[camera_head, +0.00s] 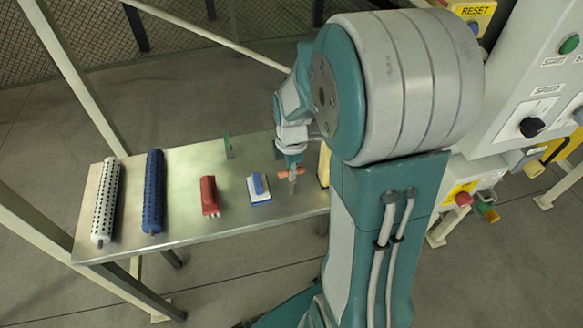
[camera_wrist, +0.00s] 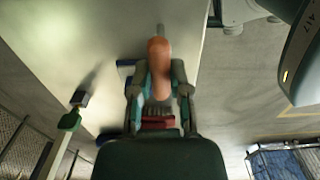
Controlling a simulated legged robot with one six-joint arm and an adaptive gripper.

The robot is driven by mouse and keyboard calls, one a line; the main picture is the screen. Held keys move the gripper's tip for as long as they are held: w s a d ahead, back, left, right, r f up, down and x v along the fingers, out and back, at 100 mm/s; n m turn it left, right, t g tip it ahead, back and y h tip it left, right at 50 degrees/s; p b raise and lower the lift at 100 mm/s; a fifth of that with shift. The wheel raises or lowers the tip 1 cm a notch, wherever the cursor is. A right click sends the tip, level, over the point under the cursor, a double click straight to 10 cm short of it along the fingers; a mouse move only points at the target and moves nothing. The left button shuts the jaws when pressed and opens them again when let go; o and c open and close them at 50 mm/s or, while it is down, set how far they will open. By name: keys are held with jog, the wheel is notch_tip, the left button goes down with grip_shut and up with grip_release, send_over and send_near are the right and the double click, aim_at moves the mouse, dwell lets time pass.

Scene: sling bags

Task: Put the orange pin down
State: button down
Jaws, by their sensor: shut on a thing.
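The orange pin (camera_wrist: 159,66) is held between the fingers of my gripper (camera_wrist: 160,92) in the wrist view. In the head view the pin (camera_head: 284,174) shows as a small orange piece at my gripper (camera_head: 292,178), over the right part of the metal table (camera_head: 180,188). My gripper is shut on the pin. Whether the pin touches the table cannot be told. Part of the pin is hidden by the fingers.
On the table a white perforated roller (camera_head: 106,200), a blue roller (camera_head: 153,190), a red block (camera_head: 208,195) and a blue-white block (camera_head: 258,188) lie left of my gripper. A green piece (camera_head: 228,147) stands at the back edge. A cream object (camera_head: 324,165) is close on the right. Control cabinets (camera_head: 520,90) stand further right.

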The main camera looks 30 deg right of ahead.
jog(key=shift+d, duration=0.15)
jog(key=c, duration=0.6)
grip_release()
jog(key=shift+f, duration=0.1)
notch_tip(320, 180, up, 12)
jog(key=shift+s+a+r+m+t, duration=0.95)
jog(key=shift+s+a+m, duration=1)
jog(key=shift+m, duration=0.5)
jog(key=shift+s+a+r+m+t, duration=0.9)
jog(key=shift+s+a+m, duration=0.75)
jog(key=shift+s+m, duration=0.75)
jog(key=shift+s+a+r+m+t, duration=0.95)
jog(key=shift+s+a+m, duration=0.95)
jog(key=shift+m, duration=0.65)
